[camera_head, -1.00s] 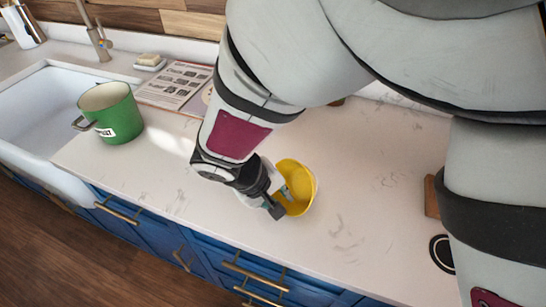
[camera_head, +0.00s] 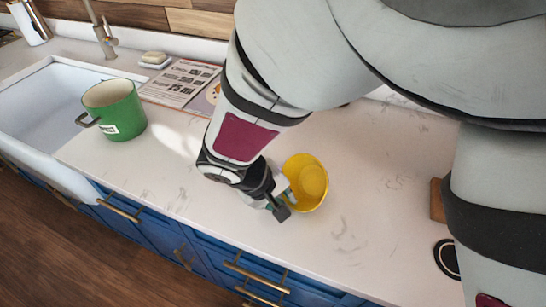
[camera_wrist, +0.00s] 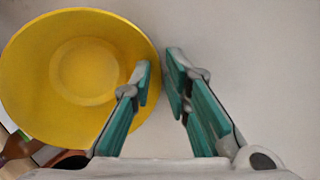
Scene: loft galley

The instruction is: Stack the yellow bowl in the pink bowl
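The yellow bowl (camera_head: 306,184) is over the pale counter, right of my gripper (camera_head: 285,203), its inside turned up toward the head camera. In the wrist view the yellow bowl (camera_wrist: 85,72) fills the upper left and is empty. My gripper (camera_wrist: 160,78) straddles its right rim, one finger inside and one outside, with only a narrow gap between the tips. It looks shut on the rim. I cannot tell how far the bowl is off the counter. I do not see the pink bowl in either view; my arm covers part of the counter.
A green pot (camera_head: 117,112) stands at the left beside the white sink (camera_head: 45,110). A printed sheet (camera_head: 180,82) and a soap dish (camera_head: 153,62) lie behind it. A wooden item (camera_head: 437,200) and a dark round item (camera_head: 446,258) are at the right. The counter's front middle is clear.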

